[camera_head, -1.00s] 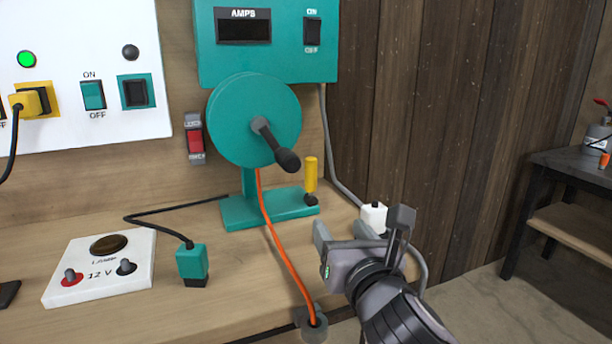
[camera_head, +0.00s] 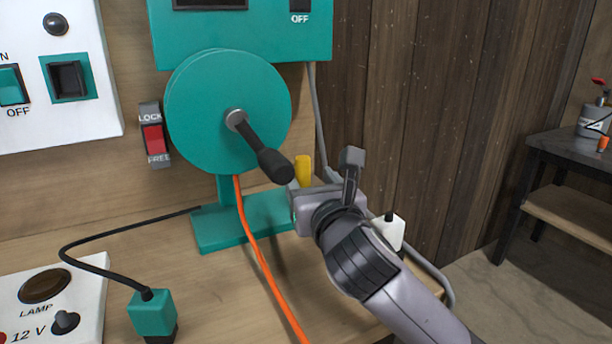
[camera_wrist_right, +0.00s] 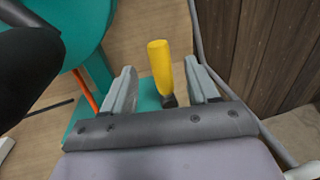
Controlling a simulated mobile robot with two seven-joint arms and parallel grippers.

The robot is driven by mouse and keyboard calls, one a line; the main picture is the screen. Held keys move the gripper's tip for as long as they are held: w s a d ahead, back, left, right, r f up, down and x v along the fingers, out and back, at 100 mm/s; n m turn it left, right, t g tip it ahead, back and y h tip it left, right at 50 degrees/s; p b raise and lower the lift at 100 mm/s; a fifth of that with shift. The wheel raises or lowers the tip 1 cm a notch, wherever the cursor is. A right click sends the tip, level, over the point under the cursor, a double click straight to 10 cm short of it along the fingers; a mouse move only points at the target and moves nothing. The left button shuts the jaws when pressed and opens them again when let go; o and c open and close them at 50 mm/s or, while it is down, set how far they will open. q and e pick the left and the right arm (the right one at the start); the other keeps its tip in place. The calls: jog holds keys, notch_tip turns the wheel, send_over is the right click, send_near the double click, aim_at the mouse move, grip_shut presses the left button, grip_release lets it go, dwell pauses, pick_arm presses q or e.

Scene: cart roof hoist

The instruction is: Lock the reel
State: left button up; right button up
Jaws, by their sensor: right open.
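The teal reel (camera_head: 205,115) stands on a teal foot (camera_head: 222,230) on the bench, its black crank handle (camera_head: 262,150) pointing down to the right. A yellow lever (camera_head: 303,172) stands upright at the foot's right end. A red rocker switch (camera_head: 153,138) marked LOCK and FREE is on the wall left of the reel. My right gripper (camera_head: 322,182) is open, just in front of the yellow lever and hiding its lower part. In the right wrist view the lever (camera_wrist_right: 160,68) shows between the two fingers, with gaps on both sides. My left gripper is out of view.
An orange cable (camera_head: 258,255) hangs from the reel across the bench. A teal plug (camera_head: 152,312) and a lamp box (camera_head: 88,300) lie at front left. A white block (camera_head: 391,231) is right of my gripper. The crank handle is close to my gripper's left.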

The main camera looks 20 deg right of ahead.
jog(key=shift+w, duration=0.95)
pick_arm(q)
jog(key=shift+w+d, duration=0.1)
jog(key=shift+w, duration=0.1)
pick_arm(e)
jog(key=shift+w, duration=0.5)
grip_shut()
pick_arm(q)
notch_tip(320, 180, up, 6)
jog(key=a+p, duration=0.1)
jog(key=p, duration=0.8)
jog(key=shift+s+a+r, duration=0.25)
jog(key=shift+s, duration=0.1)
pick_arm(e)
jog(key=d+m, duration=0.2)
jog(key=m, duration=0.1)
jog(key=d+m+g, duration=0.1)
jog(key=m, duration=0.1)
jog(key=shift+w+d+f, duration=0.35)
jog(key=shift+d, duration=0.05)
grip_release()
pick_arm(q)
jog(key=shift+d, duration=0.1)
